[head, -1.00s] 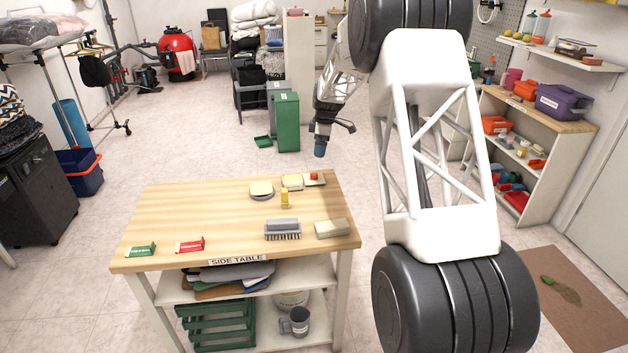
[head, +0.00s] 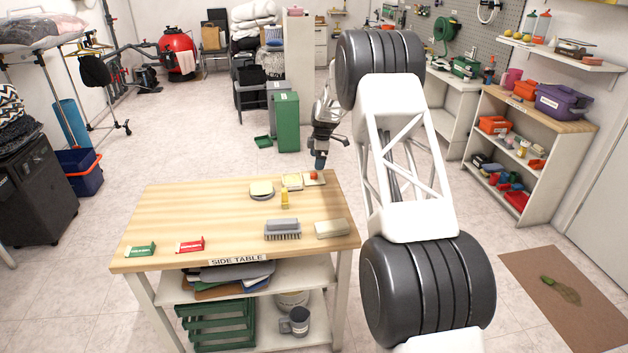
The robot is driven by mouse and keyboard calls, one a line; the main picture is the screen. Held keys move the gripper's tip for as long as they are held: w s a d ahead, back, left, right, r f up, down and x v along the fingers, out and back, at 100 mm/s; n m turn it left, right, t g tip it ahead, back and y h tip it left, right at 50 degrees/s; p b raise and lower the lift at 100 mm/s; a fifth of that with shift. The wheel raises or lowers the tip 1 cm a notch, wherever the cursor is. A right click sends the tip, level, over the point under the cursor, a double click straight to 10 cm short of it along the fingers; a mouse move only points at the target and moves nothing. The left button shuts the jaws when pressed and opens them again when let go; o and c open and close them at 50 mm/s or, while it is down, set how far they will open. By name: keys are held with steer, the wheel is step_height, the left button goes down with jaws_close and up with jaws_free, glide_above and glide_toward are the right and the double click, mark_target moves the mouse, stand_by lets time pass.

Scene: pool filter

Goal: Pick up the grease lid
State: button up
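I cannot tell for sure which thing is the grease lid. At the back of the side table (head: 165,205) stand a round, shallow tin-like thing with a pale yellow top (head: 261,188), a squarish pale yellow-topped thing (head: 291,181) and a flat pale piece with a small red part (head: 314,176) on it. A small yellow upright container (head: 284,199) stands in front of them. My gripper (head: 320,163) points down just above and behind the red part, with a dark blue end. It is too small to tell whether the fingers are open or shut, or whether the blue is something held.
A grey brush (head: 282,228) and a beige block (head: 332,228) lie at the table's front right. A green box (head: 140,249) and a red box (head: 189,244) lie at the front left. The table's left middle is bare. A green bin (head: 286,122) stands behind.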

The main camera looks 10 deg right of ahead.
mark_target(314, 174)
steer(key=shift+f, duration=0.1)
steer(key=shift+a+f, duration=0.2)
steer(key=shift+f, duration=1)
steer(key=shift+f, duration=0.1)
steer(key=shift+a+f, duration=0.25)
steer(key=shift+f, duration=1)
steer(key=shift+a+f, duration=0.25)
steer(key=shift+f, duration=0.95)
steer(key=c, duration=0.6)
steer(key=shift+c, duration=0.2)
steer(key=shift+r, duration=0.1)
